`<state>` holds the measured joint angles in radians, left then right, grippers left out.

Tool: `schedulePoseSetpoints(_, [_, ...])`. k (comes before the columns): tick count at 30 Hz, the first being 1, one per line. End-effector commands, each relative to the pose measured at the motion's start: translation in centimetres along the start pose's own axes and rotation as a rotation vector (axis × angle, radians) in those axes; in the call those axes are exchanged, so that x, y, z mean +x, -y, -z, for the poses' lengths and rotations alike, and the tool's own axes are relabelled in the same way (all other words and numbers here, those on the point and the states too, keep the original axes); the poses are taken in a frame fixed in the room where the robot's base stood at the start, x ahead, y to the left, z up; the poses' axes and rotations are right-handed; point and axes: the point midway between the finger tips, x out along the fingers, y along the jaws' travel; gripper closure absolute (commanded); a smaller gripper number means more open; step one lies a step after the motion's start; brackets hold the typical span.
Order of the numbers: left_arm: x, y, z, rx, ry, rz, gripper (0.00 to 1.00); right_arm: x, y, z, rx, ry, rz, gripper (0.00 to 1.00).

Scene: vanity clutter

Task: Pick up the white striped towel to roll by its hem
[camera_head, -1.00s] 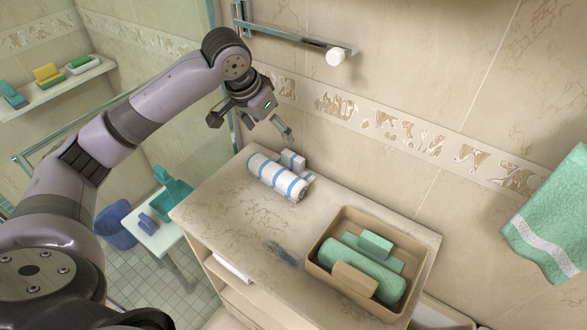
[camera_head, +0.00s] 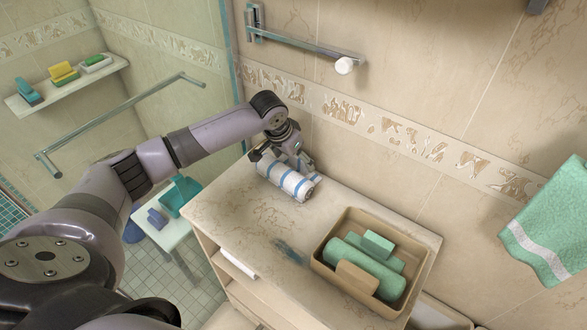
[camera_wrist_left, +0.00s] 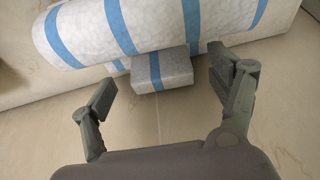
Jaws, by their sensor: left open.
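The white towel roll with blue stripes (camera_head: 289,181) lies on the marble counter top, near its back left. It fills the top of the left wrist view (camera_wrist_left: 100,30). A small white block-like piece with a blue stripe, perhaps the hem, sticks out from the roll's side (camera_wrist_left: 163,70). My left gripper (camera_head: 281,157) is at the wall side of the roll and partly covers that piece. In the left wrist view its fingers (camera_wrist_left: 161,82) are open, one on each side of the small piece, with nothing between them gripped. My right gripper is not in view.
A tan tray (camera_head: 325,273) with green rolled and block-shaped items stands at the counter's right. A dark bluish smudge-like item (camera_head: 290,252) lies left of it. The tiled wall is close behind the roll. A rail (camera_head: 310,46) and a green towel (camera_head: 552,220) hang on the wall.

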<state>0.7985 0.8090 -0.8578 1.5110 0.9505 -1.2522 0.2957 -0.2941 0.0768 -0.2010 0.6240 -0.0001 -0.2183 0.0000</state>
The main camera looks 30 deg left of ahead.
Motion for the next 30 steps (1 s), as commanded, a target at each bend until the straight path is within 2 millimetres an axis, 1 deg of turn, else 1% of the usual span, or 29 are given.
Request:
schedulePoseSetpoints(3, [1.4,0.0,0.1,0.0,0.001,0.0,0.18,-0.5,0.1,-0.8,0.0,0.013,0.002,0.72])
schedulePoseSetpoints(6, [2.1,0.0,0.0,0.001,0.0,0.0,0.18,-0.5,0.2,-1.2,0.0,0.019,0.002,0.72])
schedulePoseSetpoints(13, [2.2,0.0,0.0,0.002,-0.001,0.0,0.19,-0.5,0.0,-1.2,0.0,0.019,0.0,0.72])
schedulePoseSetpoints(30, [2.2,0.0,0.0,0.001,0.0,0.0,0.57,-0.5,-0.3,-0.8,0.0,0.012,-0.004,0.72])
